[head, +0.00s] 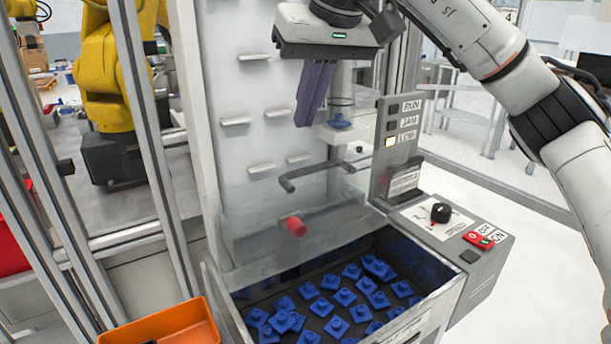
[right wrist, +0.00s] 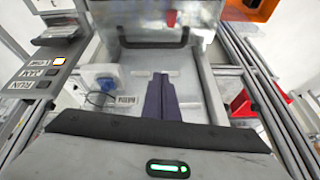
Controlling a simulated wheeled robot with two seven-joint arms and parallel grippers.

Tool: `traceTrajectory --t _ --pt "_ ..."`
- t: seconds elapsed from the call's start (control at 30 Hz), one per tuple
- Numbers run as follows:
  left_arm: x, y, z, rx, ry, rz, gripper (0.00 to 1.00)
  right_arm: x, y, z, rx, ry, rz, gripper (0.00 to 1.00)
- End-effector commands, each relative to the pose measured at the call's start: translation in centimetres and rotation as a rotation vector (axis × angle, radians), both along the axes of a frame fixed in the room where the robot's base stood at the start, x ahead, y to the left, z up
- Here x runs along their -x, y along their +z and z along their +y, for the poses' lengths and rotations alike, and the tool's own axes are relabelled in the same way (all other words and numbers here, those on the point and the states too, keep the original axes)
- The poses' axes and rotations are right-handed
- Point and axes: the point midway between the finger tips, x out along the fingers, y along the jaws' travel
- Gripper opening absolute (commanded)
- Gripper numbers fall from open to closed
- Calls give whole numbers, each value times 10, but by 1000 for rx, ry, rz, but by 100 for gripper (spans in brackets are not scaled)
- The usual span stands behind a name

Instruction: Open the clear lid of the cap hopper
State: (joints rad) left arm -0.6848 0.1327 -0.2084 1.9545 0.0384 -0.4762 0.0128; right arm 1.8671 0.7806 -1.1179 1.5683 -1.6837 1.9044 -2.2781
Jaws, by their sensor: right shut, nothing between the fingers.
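The cap hopper (head: 432,311) is a grey bin holding several blue caps. Its clear lid (head: 262,222) stands raised at the back of the bin, so the caps show uncovered at the front. The lid's dark bar handle (head: 322,169) is along its upper edge; the handle also shows in the right wrist view (right wrist: 153,43). My right gripper (head: 302,122) is shut and empty, fingers pointing down, above the handle and apart from it in the picture. Its fingers also show in the right wrist view (right wrist: 160,78). My left gripper is not in view.
A red knob (head: 296,226) shows at the lid. A control box (head: 445,225) with a black dial and red switch sits right of the hopper, below a lamp panel (head: 398,140) with a lit lamp. An orange bin (head: 165,328) is at lower left. A pale panel (head: 235,80) with small ledges rises behind.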

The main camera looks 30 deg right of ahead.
Motion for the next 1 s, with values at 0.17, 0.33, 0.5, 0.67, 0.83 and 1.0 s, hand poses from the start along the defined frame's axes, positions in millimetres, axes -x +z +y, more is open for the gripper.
traceTrajectory --t 0.17,0.33,0.5,0.67,0.83,1.0 --pt "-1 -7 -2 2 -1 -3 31 3 9 -5 61 115 -115 0" --pt "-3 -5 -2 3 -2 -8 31 -8 -7 -5 64 119 -115 0" --pt "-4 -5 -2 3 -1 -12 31 -27 -37 -4 63 119 -112 0" --pt "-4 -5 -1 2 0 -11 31 -46 -66 -4 62 118 -112 0" --pt "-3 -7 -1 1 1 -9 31 -31 -76 -4 64 119 -118 0" --pt "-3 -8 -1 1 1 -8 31 -15 -79 -4 63 118 -117 0"
